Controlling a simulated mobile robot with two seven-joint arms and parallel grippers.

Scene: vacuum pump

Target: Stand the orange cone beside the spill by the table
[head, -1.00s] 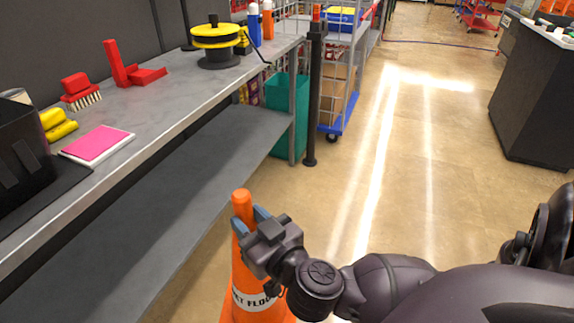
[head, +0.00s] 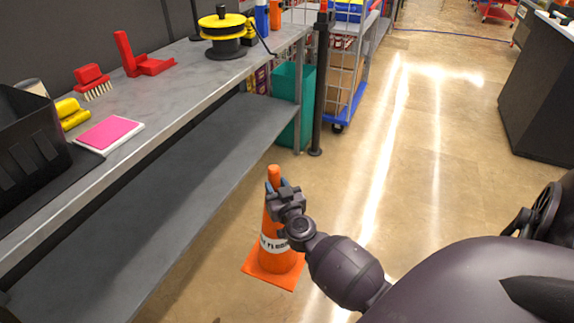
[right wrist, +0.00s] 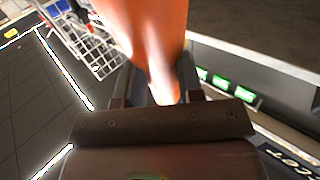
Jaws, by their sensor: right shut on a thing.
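The orange cone (head: 274,235) stands upright, with a white "wet floor" band and a square orange base, on or just above the tan floor beside the metal table (head: 215,140). I cannot tell whether its base touches the floor. My right gripper (head: 277,188) is shut on the cone near its top. In the right wrist view the cone (right wrist: 150,35) fills the space between the fingers. No spill can be made out for sure on the shiny floor. My left gripper is not in view.
The table's lower shelf (head: 160,195) is empty. A teal bin (head: 290,105), a black post (head: 320,90) and a wire cart with a blue base (head: 345,108) stand past the table's end. A dark counter (head: 540,105) is at the right. The floor (head: 400,150) between is clear.

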